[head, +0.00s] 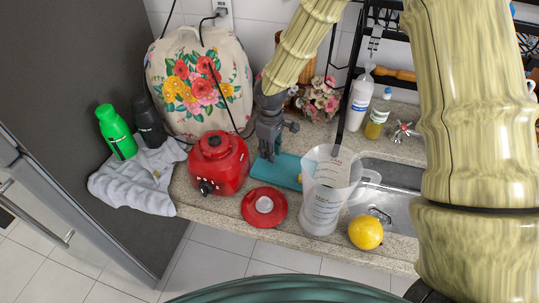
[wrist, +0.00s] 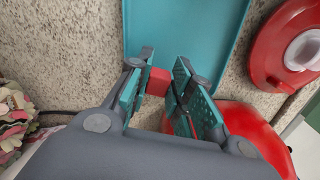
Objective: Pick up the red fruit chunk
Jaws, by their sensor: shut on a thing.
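The red fruit chunk (wrist: 158,82) is a small red block between the two teal-padded fingers in the wrist view. My gripper (wrist: 159,88) is shut on it near the fingertips. In the head view my gripper (head: 269,150) points down at the left part of the teal board (head: 285,172), behind the red blender base. The chunk cannot be made out there. The teal board also shows beyond the fingers in the wrist view (wrist: 185,30). I cannot tell whether the chunk touches the board or the counter.
A red blender base (head: 217,163) stands close left of my gripper. A red lid (head: 264,207) lies in front, and a clear measuring jug (head: 326,190) stands to the right. A lemon (head: 366,232) sits by the sink (head: 398,208). A floral cover (head: 200,85) stands behind left.

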